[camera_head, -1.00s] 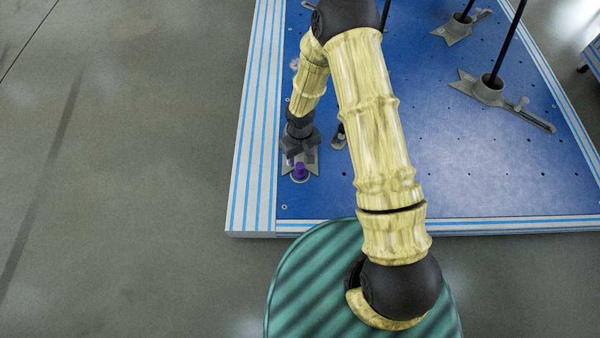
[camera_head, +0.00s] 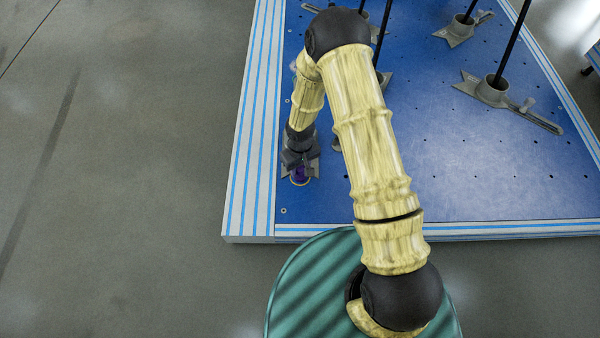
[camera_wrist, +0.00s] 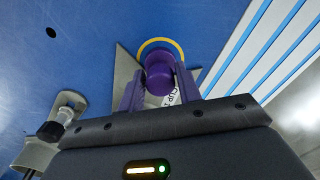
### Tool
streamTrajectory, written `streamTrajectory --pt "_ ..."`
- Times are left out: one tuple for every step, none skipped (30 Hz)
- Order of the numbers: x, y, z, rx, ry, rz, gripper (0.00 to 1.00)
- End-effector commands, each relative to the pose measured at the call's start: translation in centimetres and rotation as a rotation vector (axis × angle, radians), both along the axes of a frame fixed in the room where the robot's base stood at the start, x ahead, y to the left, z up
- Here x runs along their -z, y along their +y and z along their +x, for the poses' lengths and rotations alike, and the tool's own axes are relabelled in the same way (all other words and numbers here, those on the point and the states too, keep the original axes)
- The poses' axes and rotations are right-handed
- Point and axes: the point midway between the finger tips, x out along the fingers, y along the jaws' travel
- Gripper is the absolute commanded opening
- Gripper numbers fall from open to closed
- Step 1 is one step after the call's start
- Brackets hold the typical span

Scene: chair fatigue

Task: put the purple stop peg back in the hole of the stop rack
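The purple stop peg (camera_wrist: 159,72) stands inside a yellow ring (camera_wrist: 160,41) on the blue table, at its near left corner. In the head view the peg (camera_head: 299,175) is mostly hidden under my gripper (camera_head: 297,163). In the wrist view my gripper (camera_wrist: 160,85) has its two purple fingers apart, one on each side of the peg; whether they touch it is unclear. A grey V-ended plate with a partly hidden label (camera_wrist: 124,72) lies beside the peg. I cannot make out the stop rack's hole.
A grey clamp-like fitting (camera_wrist: 62,118) stands left of my gripper in the wrist view. Grey bases with black rods (camera_head: 493,90) stand on the blue table (camera_head: 480,180) at the right. The table's striped edge (camera_head: 250,150) is close on the left.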

Motion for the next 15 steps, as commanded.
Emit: streamTrajectory --pt "-0.01 0.00 0.01 0.000 0.000 0.000 0.24" --pt "-0.01 0.00 0.01 0.000 0.000 0.000 0.18" --pt "-0.01 0.00 0.01 0.000 0.000 0.000 0.10" --pt "-0.01 0.00 0.01 0.000 0.000 0.000 0.08" --pt "-0.01 0.00 0.01 0.000 0.000 0.000 0.08" --pt "-0.01 0.00 0.01 0.000 0.000 0.000 0.08" --pt "-0.02 0.00 0.01 0.000 0.000 0.000 0.08" --pt "-0.03 0.00 0.01 0.000 0.000 0.000 0.08" --pt "-0.06 0.00 0.01 0.000 0.000 0.000 0.08" --pt "-0.11 0.01 0.02 0.000 0.000 0.000 0.08" --pt "-0.17 0.01 0.02 0.000 0.000 0.000 0.08" --pt "-0.28 0.01 0.02 0.000 0.000 0.000 0.08" --pt "-0.38 0.01 0.02 0.000 0.000 0.000 0.08" --pt "-0.49 0.01 0.02 0.000 0.000 0.000 0.08" --pt "-0.62 0.01 0.02 0.000 0.000 0.000 0.08"
